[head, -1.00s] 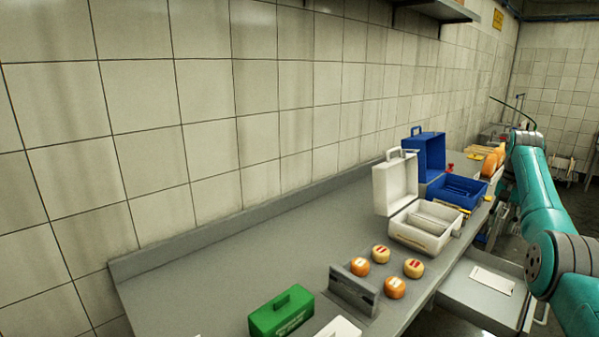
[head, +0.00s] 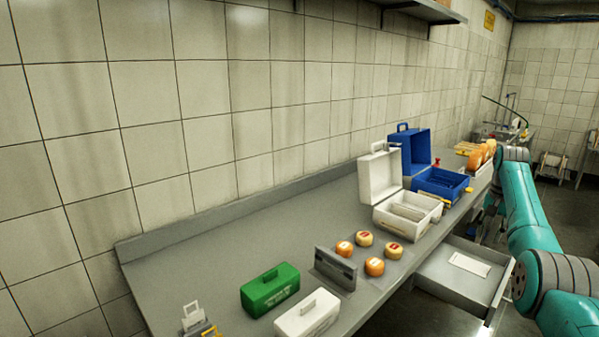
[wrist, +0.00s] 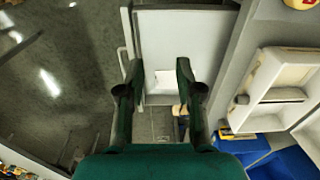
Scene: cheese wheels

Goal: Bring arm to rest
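My gripper (wrist: 157,80) shows in the wrist view with its two dark green fingers spread apart and nothing between them. It hangs over an open drawer (wrist: 160,25) with a white sheet (wrist: 165,82) in it. In the head view my teal arm reaches along the right side of the counter, and the fingers are hidden there. The open drawer (head: 435,275) with its white sheet (head: 468,264) also shows in the head view.
On the counter (head: 215,250) stand an open white case (head: 405,217), an open blue case (head: 440,185), several small cheese wheels (head: 375,267), a grey holder (head: 335,268), a green box (head: 270,290) and a white box (head: 307,315). The back-left counter is clear.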

